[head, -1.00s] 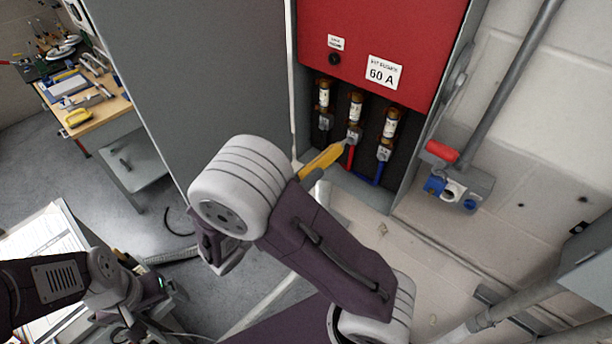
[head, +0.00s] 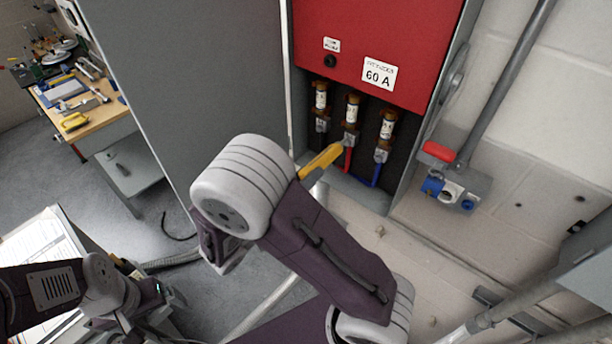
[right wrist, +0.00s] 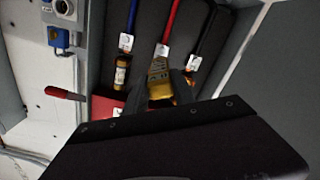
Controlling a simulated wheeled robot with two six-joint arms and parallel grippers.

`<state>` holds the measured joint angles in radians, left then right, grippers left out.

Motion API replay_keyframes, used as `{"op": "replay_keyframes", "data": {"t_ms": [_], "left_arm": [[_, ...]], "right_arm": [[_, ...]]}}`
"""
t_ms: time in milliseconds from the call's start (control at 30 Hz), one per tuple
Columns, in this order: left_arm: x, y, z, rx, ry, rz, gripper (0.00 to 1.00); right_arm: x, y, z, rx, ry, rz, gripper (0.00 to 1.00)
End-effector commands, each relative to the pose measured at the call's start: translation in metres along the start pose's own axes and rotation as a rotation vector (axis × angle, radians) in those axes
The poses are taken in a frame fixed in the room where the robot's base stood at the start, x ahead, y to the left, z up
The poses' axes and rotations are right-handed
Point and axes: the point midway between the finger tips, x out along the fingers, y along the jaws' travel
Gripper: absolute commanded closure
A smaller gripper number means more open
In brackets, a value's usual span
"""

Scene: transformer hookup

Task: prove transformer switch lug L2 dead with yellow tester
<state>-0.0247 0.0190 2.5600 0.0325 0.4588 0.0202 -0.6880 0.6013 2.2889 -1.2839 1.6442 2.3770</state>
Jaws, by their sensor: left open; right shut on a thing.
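The yellow tester (head: 320,161) points up and right, its tip at or very near the middle lug (head: 350,140), which has the red wire. I cannot tell whether they touch. In the right wrist view the tester (right wrist: 159,72) also ends at the middle lug (right wrist: 162,50); tag lettering is too small to read. My right gripper (right wrist: 170,88) is shut on the tester; in the head view my right arm hides it. My left gripper (head: 152,292) is open at lower left, away from the switch, its fingers hard to make out.
The switch box has a red panel (head: 375,35) marked 60 A above several fuses; black and blue wires flank the red one. A large grey door (head: 190,80) stands left of it. A workbench (head: 100,120) stands far left.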

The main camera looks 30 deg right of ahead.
Motion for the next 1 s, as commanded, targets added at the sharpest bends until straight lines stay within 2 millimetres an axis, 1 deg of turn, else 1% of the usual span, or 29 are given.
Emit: {"op": "replay_keyframes", "data": {"t_ms": [1000], "left_arm": [[0.006, -0.0001, 0.0006, 0.0, 0.0, 0.0, 0.05]], "right_arm": [[0.0006, 0.0001, 0.0, 0.001, 0.001, 0.0, 1.0]]}}
